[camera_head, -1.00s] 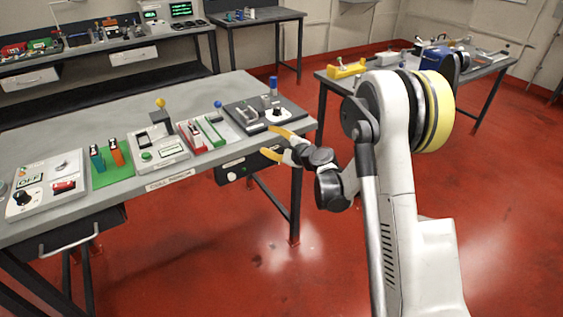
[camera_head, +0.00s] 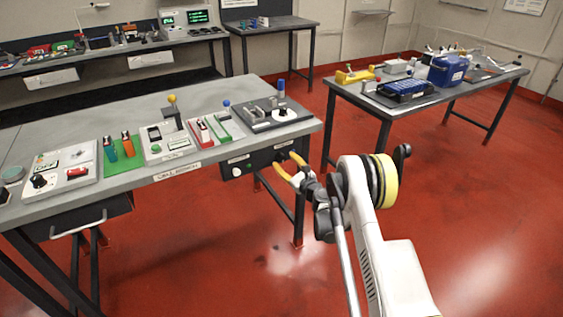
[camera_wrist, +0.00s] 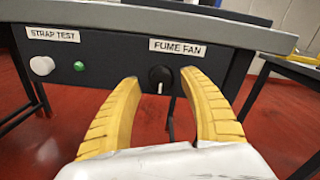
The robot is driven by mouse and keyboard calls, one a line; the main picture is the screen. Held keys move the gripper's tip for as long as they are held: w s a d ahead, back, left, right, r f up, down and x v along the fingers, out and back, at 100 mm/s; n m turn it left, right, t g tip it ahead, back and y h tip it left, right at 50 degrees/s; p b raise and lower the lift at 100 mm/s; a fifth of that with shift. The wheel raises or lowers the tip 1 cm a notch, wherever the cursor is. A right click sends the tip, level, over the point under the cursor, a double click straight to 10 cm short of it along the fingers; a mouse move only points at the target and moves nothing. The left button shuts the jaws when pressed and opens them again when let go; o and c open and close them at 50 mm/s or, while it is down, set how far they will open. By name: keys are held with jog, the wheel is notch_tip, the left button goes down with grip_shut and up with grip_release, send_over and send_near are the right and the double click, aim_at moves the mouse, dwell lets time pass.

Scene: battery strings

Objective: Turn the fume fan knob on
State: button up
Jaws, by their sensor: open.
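The fume fan knob (camera_wrist: 160,79) is a round black dial with a white pointer line that points roughly straight down in the wrist view. It sits under a "FUME FAN" label (camera_wrist: 191,47) on a dark panel (camera_wrist: 105,78) below the bench edge. My gripper (camera_wrist: 158,80) has its two yellow fingers apart, one on each side of the knob as seen in the wrist view, and nothing is between them in its grip. Whether the fingertips touch the panel I cannot tell. In the head view, my gripper (camera_head: 281,162) is at the right end of this panel.
A white button (camera_wrist: 42,66) labelled "STRAP TEST" and a green light (camera_wrist: 79,66) are left on the same panel. The cell bench top (camera_head: 115,112) overhangs it. A table leg (camera_head: 299,215) stands below. Another table (camera_head: 400,108) with a blue battery (camera_head: 448,70) is at right.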

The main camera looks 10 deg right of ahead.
jog(key=shift+b+x, duration=0.3)
jog(key=shift+x, duration=1.1)
grip_shut()
